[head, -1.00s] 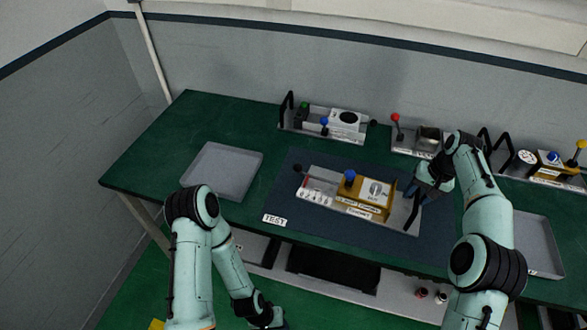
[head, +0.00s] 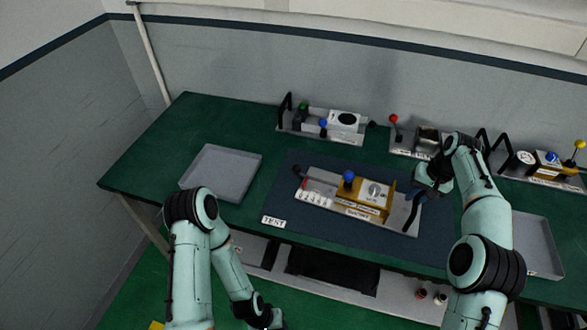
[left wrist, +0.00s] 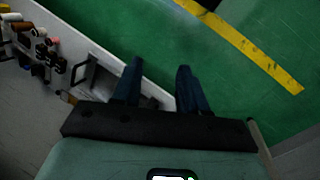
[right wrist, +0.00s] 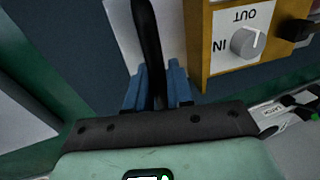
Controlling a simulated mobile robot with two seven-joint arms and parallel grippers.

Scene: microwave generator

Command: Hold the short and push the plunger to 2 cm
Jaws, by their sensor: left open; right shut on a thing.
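A metal-trayed unit with an ochre block (head: 374,206) sits on the dark mat (head: 275,192) marked TEST. Its panel has a grey knob (right wrist: 249,43) between IN and OUT markings. A blue ball knob (head: 348,175) stands on the block. A black ball (head: 297,170) is at the unit's left end above a white marked strip (head: 313,199); its scale is too small to read. My right gripper (right wrist: 157,82) is shut on the black handle (right wrist: 147,35) at the unit's right end. My left gripper (left wrist: 158,85) is open and empty, low in front of the table.
An empty grey tray (head: 222,172) lies left of the mat, another (head: 537,245) at the right. Units with a green ball (head: 303,106), a red ball (head: 393,118) and a yellow ball (head: 579,144) line the back. A shelf with small items lies below the table.

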